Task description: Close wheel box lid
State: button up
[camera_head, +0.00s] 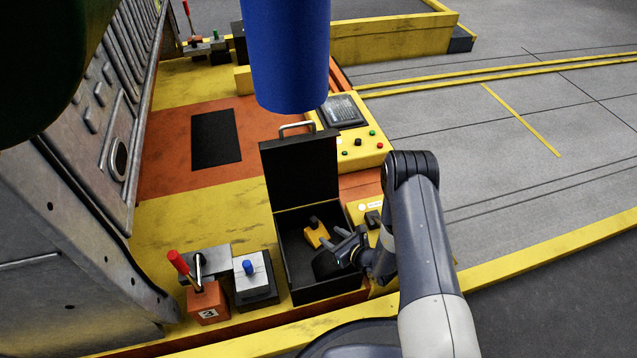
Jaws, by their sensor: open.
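The wheel box (314,284) is a black open-topped box on the yellow and orange platform, in the lower middle of the view. Its black lid (300,172) stands upright at the box's far side, with a silver handle (297,126) on its top edge. Inside lie a yellow piece (317,233) and a dark round thing, partly hidden by my gripper. My gripper (343,244) is open, at the right side of the box opening, with its fingers pointing left over the inside. I cannot tell whether it touches anything there.
A large blue cylinder (287,50) hangs in front of the lid's upper edge. A control panel (349,132) with a screen is behind right. Left of the box are a blue-knobbed block (251,272) and a red lever (178,262). A grey metal wall (60,200) stands left.

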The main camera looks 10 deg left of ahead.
aim_at(301, 170)
jog(key=u, duration=0.75)
